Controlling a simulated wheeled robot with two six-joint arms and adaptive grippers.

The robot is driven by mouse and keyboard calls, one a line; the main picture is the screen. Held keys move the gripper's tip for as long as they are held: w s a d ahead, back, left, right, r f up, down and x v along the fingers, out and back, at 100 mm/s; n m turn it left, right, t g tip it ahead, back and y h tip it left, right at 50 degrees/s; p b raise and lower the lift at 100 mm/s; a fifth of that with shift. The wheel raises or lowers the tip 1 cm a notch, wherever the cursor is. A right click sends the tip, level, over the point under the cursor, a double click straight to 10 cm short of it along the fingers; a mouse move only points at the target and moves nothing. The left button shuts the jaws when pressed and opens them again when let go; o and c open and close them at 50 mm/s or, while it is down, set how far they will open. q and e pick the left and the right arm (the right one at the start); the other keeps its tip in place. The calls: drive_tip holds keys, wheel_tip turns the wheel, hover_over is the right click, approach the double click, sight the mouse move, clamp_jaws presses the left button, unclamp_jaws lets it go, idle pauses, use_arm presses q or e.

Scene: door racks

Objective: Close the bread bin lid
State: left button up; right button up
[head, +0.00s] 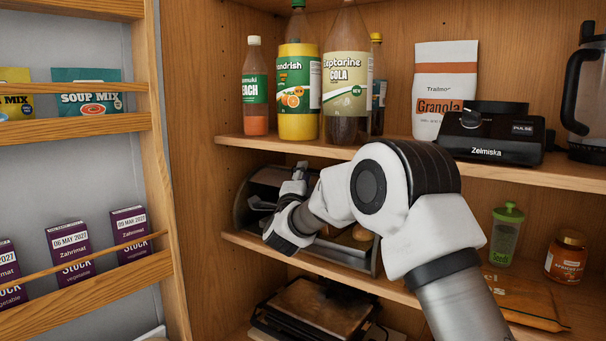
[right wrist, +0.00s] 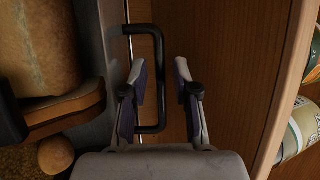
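The bread bin (head: 242,205) stands on the middle shelf, a dark grey metal box. Its front is open and bread rolls (head: 362,233) show inside, partly behind my right arm. In the right wrist view a black bar handle (right wrist: 151,29) stands out from the grey lid edge (right wrist: 113,60). My right gripper (head: 297,180) is at the bin's upper front. In the right wrist view its two fingers (right wrist: 160,75) are apart, one on each side of the handle's long bar. I cannot tell whether they touch it. My left gripper is not in view.
Bottles (head: 298,90), a granola bag (head: 444,85) and a blender base (head: 492,135) stand on the shelf above. A green-lidded shaker (head: 506,235) and a jar (head: 566,257) are right of the bin. The open door rack (head: 160,180) is at left. A loaf (right wrist: 38,50) shows beside the lid edge.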

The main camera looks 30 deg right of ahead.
drive_tip(key=shift+s+a, duration=0.1)
drive_tip(key=shift+a, duration=0.05)
clamp_jaws()
drive_tip(key=shift+d+f, duration=0.1)
drive_tip(key=shift+d, duration=0.15)
drive_tip(key=shift+a, duration=0.1)
idle(0.6)
drive_tip(key=shift+o, duration=2.2)
unclamp_jaws()
drive_tip(key=shift+w, duration=0.2)
drive_tip(key=v, duration=1.2)
